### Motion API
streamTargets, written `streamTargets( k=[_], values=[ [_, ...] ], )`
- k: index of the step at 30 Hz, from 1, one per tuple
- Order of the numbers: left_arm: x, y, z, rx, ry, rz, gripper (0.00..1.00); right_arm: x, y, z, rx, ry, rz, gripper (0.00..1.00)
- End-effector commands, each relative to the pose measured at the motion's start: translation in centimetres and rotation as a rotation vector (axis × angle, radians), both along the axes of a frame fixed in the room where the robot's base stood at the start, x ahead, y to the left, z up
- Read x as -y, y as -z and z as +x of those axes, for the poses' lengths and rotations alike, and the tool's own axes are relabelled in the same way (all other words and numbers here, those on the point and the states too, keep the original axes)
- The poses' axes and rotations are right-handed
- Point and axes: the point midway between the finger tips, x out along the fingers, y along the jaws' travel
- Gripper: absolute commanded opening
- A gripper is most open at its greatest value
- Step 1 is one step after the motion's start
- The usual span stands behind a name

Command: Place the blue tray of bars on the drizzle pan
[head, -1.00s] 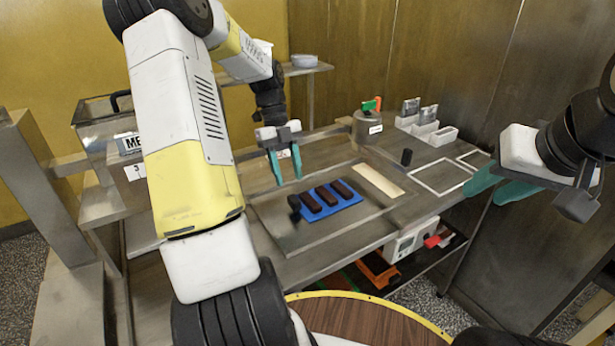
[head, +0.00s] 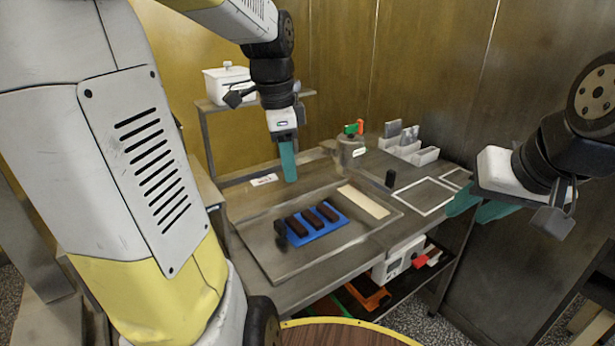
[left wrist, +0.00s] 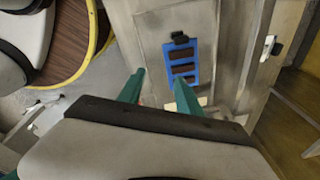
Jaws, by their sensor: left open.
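The blue tray (head: 333,226) carries three dark bars and lies flat inside the rim of a wide shallow metal pan (head: 262,250) on the bench. A black knob (head: 281,229) stands at the tray's left end. I cannot tell whether this pan is the drizzle pan. My left gripper (head: 288,163) hangs above and behind the tray, apart from it, fingers down; one finger hides the other. In the left wrist view the left gripper (left wrist: 160,76) is open and empty, with the blue tray (left wrist: 194,52) beyond its fingertips. My right gripper (head: 468,210) is open and empty at the bench's right.
A pale strip (head: 363,201) lies right of the tray. A metal pot (head: 350,153), white bins (head: 412,151), a black upright peg (head: 390,178) and a white outlined square (head: 426,196) are on the bench. A shelf with a white container (head: 228,84) stands behind.

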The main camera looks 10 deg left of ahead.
Motion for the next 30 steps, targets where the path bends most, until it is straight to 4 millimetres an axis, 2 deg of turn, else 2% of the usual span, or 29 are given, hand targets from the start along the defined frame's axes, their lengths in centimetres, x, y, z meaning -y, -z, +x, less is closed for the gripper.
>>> streamTargets(
  k=[1, 6, 13, 18, 30],
  values=[
    [0.7, -0.8, -1.4, 0.043, -0.104, -0.011, 0.41, 0.0, 0.0, 0.0, 0.0, 0.0, 0.0, 0.36],
    [2.5, -1.9, -5.5, 0.162, -0.504, -0.134, 0.41, 0.0, 0.0, 0.0, 0.0, 0.0, 0.0, 0.36],
    [4.0, -1.9, -9.5, 0.233, -0.908, -0.372, 0.41, 0.0, 0.0, 0.0, 0.0, 0.0, 0.0, 0.36],
    [4.4, -1.7, -10.5, 0.232, -1.032, -0.463, 0.41, 0.0, 0.0, 0.0, 0.0, 0.0, 0.0, 0.36],
    [4.4, -1.7, -10.6, 0.231, -1.048, -0.473, 0.41, 0.0, 0.0, 0.0, 0.0, 0.0, 0.0, 0.36]
  ],
)
